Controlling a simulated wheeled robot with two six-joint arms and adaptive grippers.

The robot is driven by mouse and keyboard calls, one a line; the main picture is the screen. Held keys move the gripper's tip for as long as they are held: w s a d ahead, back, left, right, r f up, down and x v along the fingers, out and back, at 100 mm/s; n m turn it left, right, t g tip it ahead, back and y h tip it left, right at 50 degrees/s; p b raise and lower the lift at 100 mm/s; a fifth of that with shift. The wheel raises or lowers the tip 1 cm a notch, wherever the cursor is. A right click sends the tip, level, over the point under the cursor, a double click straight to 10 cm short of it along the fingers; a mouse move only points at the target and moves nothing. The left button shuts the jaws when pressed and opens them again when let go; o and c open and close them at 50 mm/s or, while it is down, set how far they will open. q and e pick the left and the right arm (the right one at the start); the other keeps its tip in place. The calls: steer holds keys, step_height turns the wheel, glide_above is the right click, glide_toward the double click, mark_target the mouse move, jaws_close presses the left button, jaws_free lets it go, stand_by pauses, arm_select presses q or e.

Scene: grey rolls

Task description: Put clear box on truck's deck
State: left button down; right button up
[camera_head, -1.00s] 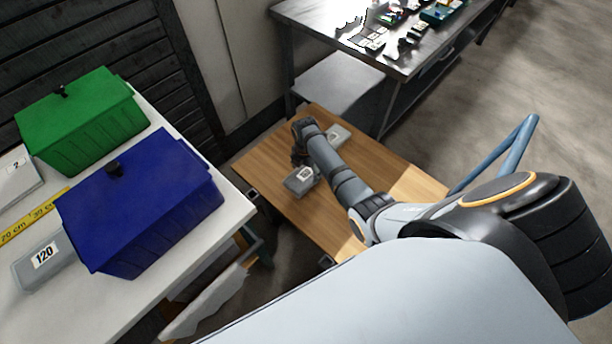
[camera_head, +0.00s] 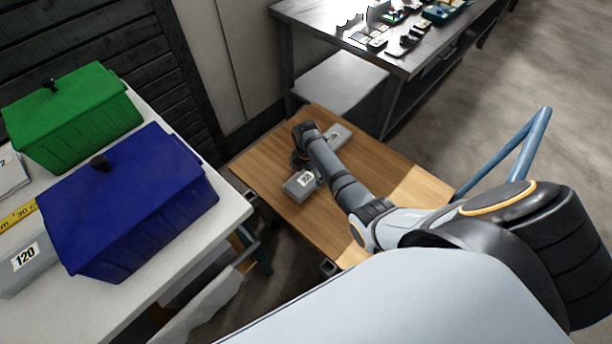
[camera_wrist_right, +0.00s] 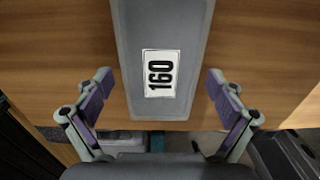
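The truck's deck (camera_head: 262,172) is a flat wooden platform low down, in the middle of the head view. A grey box (camera_head: 299,188) with a white label lies on it, and another grey box (camera_head: 338,136) lies farther back. My right gripper (camera_head: 300,160) is low over the deck beside these boxes, partly hidden by its own arm. No see-through box can be made out. My left gripper is out of view.
A white table (camera_head: 120,318) at left holds a green bin (camera_head: 75,120), a blue bin (camera_head: 130,205) and a grey box labelled 120 (camera_head: 35,262). A blue handle (camera_head: 525,150) rises at the deck's right end. A metal workbench (camera_head: 345,48) with small items stands behind.

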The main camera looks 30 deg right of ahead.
mark_target(306, 178)
stand_by(0.3)
step_height(306, 178, up, 12)
steer(key=p, duration=0.2)
steer(key=shift+r, duration=0.15)
stand_by(0.4)
